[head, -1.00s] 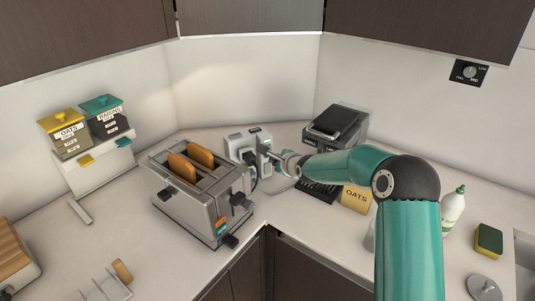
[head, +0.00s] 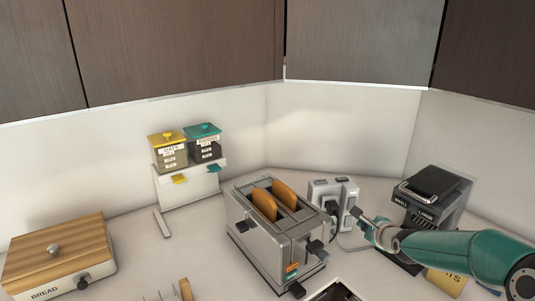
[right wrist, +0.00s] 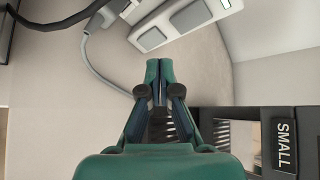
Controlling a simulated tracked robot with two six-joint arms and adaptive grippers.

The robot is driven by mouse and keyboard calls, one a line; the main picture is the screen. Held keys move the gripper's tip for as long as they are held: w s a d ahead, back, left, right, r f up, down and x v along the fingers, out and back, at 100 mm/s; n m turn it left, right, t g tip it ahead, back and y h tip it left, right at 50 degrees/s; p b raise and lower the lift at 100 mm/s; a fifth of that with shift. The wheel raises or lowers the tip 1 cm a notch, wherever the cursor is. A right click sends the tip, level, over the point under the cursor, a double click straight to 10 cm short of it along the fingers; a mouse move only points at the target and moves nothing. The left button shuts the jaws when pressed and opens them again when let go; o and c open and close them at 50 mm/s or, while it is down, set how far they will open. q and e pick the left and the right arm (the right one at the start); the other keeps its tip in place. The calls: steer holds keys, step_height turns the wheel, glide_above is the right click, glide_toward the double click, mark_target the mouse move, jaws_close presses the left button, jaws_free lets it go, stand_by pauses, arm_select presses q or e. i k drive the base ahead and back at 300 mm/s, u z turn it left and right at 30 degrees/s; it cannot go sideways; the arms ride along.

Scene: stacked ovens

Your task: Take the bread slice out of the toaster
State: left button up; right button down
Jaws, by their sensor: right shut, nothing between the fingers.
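The metal toaster (head: 262,248) stands on the counter in the head view, with two slots. A browned bread slice (head: 264,204) sticks up from the left slot and a second bread slice (head: 285,194) from the right slot. My right gripper (head: 357,214) is to the right of the toaster, near the white power socket block, and holds nothing. In the right wrist view its fingers (right wrist: 159,72) are shut together, pointing at bare counter beside the block. My left gripper is out of view.
The socket block (head: 345,190) with a plug and cable stands behind the toaster's right end. A black dispenser (head: 427,205) stands to the right. Oats and raisins bins (head: 186,180) are behind left. A wooden-lidded bread box (head: 60,262) is at far left.

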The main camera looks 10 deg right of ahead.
mark_target(263, 202)
steer(key=k, duration=1)
